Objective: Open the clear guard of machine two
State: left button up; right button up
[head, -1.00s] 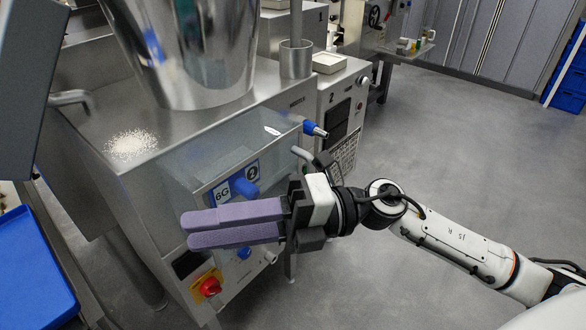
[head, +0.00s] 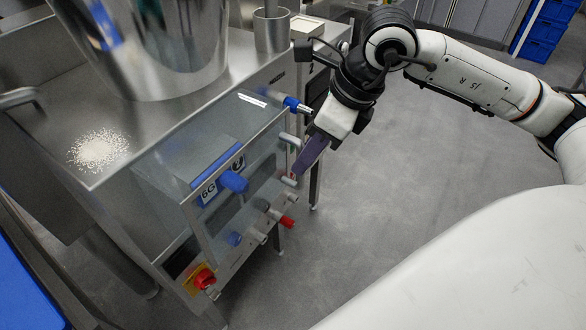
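Machine two is the steel cabinet (head: 150,110) at left, with a shiny hopper (head: 165,45) on top. Its clear guard (head: 165,170) is a see-through cover in a metal frame on the front. A blue knob (head: 233,181) sits at the guard, beside the "6G 2" label (head: 209,190). The guard looks shut, though I cannot tell if it is slightly ajar. My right gripper (head: 303,168) points down at the guard's right end, near the short grey pegs (head: 289,139). Its purple fingers overlap from this side, so opening and contact are unclear. My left gripper is not in view.
A blue-tipped rod (head: 294,103) sticks out at the upper right corner. A red rotary switch (head: 203,279) and a red knob (head: 288,222) sit low on the front. White grains (head: 98,150) lie on the top. Open grey floor (head: 390,210) lies to the right.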

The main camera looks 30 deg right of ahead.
aim_at(294, 183)
jog(key=x, duration=0.7)
jog(key=shift+w+a, duration=0.1)
grip_shut()
